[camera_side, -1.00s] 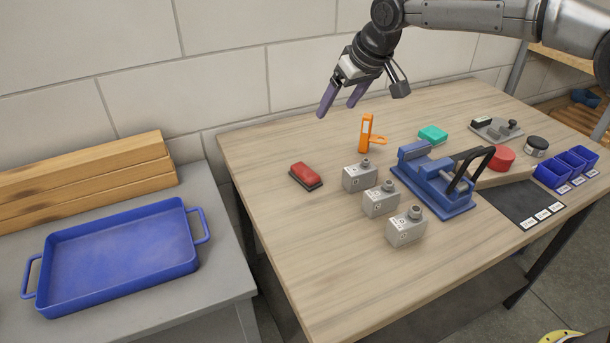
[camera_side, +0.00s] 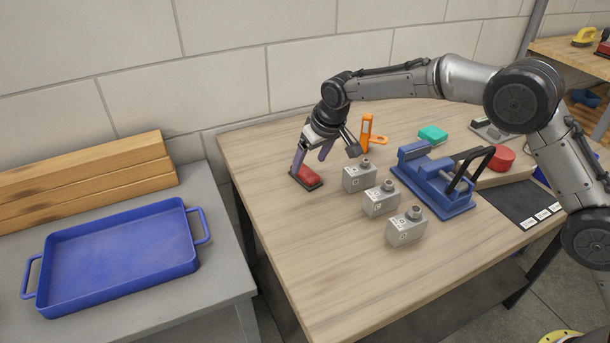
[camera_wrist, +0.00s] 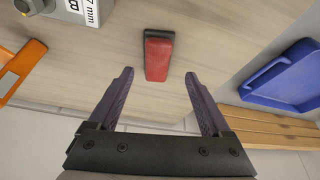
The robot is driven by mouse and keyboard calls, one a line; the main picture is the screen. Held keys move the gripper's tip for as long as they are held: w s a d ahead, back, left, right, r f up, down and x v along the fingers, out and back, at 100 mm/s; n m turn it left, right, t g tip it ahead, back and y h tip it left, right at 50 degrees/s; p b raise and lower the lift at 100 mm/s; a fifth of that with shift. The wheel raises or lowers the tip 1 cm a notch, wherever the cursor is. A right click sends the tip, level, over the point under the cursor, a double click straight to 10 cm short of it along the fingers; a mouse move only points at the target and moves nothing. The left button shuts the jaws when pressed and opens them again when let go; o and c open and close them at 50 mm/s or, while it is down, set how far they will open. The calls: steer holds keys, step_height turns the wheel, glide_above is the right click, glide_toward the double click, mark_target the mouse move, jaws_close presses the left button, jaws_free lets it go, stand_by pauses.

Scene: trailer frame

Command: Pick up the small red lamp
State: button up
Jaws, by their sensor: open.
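The small red lamp (camera_side: 308,177) has a red lens on a dark base and lies on the wooden table near its left edge. In the wrist view the lamp (camera_wrist: 158,55) is just beyond the fingertips, roughly centred between them. My gripper (camera_side: 311,161) is open, with its purple fingers pointing down over the lamp. In the side view the left finger overlaps the lamp's far end, and I cannot tell whether it touches. In the wrist view the open gripper (camera_wrist: 158,75) has nothing between its fingers.
Several grey boxes (camera_side: 380,199) stand right of the lamp, beside a blue vise (camera_side: 432,182). An orange tool (camera_side: 368,134) stands behind my gripper. A blue tray (camera_side: 118,260) and wooden planks (camera_side: 85,178) lie on the grey bench at left. The table's front left is clear.

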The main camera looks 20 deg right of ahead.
mark_target(305, 171)
steer(key=shift+d+x, duration=0.2)
steer(key=shift+x, duration=2.2)
steer(key=shift+w, duration=0.15)
jaws_close()
